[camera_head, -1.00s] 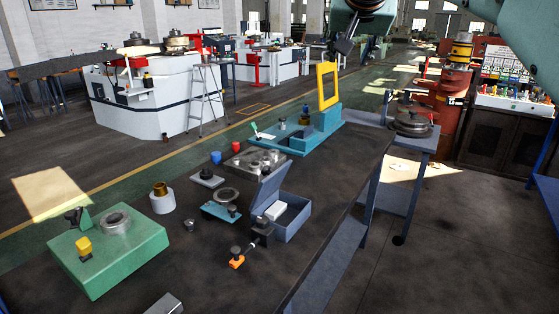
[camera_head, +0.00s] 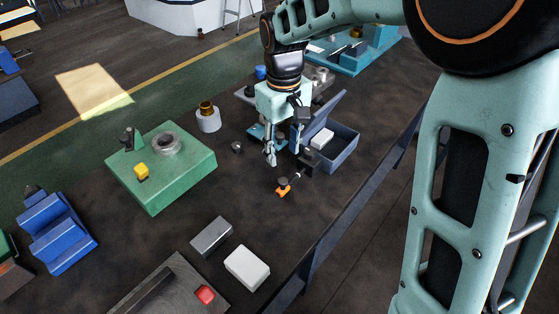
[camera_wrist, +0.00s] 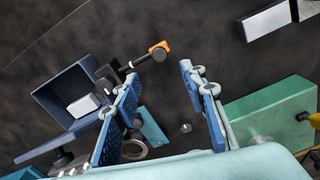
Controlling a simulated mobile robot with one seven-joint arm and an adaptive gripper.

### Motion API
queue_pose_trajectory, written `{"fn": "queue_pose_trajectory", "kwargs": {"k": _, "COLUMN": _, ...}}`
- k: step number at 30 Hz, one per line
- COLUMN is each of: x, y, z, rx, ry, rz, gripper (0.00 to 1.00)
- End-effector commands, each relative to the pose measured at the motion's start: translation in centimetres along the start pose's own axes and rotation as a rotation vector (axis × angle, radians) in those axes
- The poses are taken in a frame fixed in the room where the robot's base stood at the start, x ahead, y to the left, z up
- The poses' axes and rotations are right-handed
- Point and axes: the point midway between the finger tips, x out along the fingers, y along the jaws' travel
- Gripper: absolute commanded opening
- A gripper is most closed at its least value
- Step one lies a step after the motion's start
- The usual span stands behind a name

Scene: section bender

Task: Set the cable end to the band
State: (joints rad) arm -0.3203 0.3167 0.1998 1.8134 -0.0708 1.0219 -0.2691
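A small orange-and-black piece (camera_head: 285,188) with a short dark rod, possibly the cable end, lies on the dark table by a black block (camera_head: 309,160). It also shows in the wrist view (camera_wrist: 160,48), beyond the fingertips. I cannot tell which thing is the band. My gripper (camera_head: 285,155) hangs above the table, behind the orange piece in the head view. In the wrist view its blue-padded fingers (camera_wrist: 158,78) are spread wide with nothing between them. The gripper hides part of the teal fixture (camera_head: 257,132) behind it.
A blue open box (camera_head: 343,150) with a white block stands to the right of my gripper. A green block (camera_head: 190,172) with a metal ring stands left. A grey block (camera_head: 211,236) and a white block (camera_head: 247,267) lie nearer.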

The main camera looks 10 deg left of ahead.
Motion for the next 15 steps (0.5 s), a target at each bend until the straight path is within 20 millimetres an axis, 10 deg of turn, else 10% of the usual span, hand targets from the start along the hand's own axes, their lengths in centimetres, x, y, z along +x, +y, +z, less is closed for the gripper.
{"fn": "queue_pose_trajectory", "kwargs": {"k": 15, "x": 8.7, "y": 0.0, "z": 0.0, "rx": 0.002, "ry": -0.001, "rz": 0.001, "gripper": 0.39}}
